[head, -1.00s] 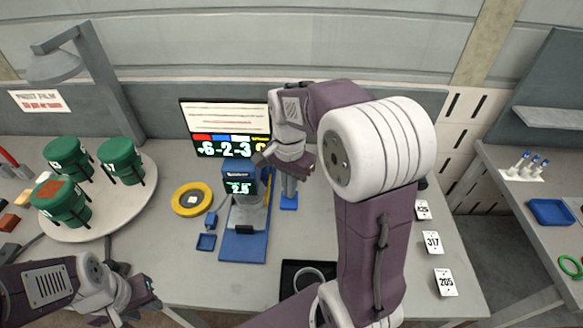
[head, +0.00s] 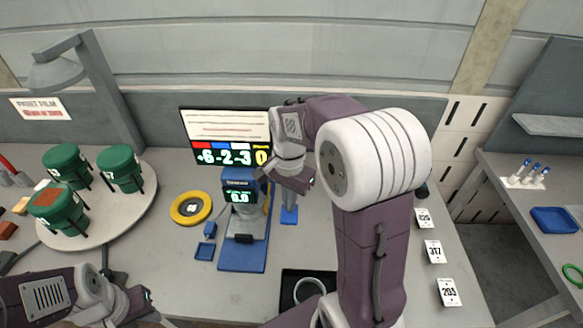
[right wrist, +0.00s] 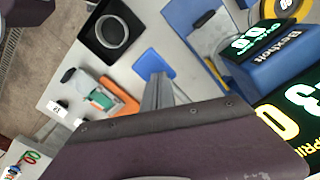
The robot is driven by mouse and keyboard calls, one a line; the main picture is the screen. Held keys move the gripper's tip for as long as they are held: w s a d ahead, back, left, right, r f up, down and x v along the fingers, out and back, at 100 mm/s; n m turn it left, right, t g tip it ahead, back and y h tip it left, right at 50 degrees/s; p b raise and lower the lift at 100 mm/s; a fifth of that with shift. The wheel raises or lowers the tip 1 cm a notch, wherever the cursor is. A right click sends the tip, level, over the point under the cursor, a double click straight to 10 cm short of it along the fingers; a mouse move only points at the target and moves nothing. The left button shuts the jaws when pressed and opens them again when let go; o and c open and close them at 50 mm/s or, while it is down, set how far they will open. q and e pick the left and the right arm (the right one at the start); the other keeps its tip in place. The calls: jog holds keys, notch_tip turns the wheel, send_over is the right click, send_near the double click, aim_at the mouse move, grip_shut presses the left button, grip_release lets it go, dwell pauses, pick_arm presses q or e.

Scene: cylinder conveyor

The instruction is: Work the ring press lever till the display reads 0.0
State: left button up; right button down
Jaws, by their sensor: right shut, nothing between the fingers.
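The blue ring press (head: 242,255) stands on the table, left of my right arm. Its small display (head: 238,197) reads 0.0 in green; it also shows at an angle in the right wrist view (right wrist: 248,42). My right gripper (head: 306,184) is shut and empty beside the upper right side of the press head. The press lever is not clear behind the gripper, and I cannot tell whether they touch. My left gripper (head: 145,296) is low at the left, away from the press; its jaws are too small to judge.
A monitor (head: 225,125) stands behind the press. A yellow ring (head: 191,208) lies left of it, and a black tray (head: 288,288) holding a grey ring is in front. Green containers (head: 121,168) sit on a round platform.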

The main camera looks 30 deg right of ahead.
notch_tip(320, 180, up, 13)
jog(key=p, duration=1.1)
jog(key=shift+p, duration=0.35)
jog(key=shift+f, duration=0.1)
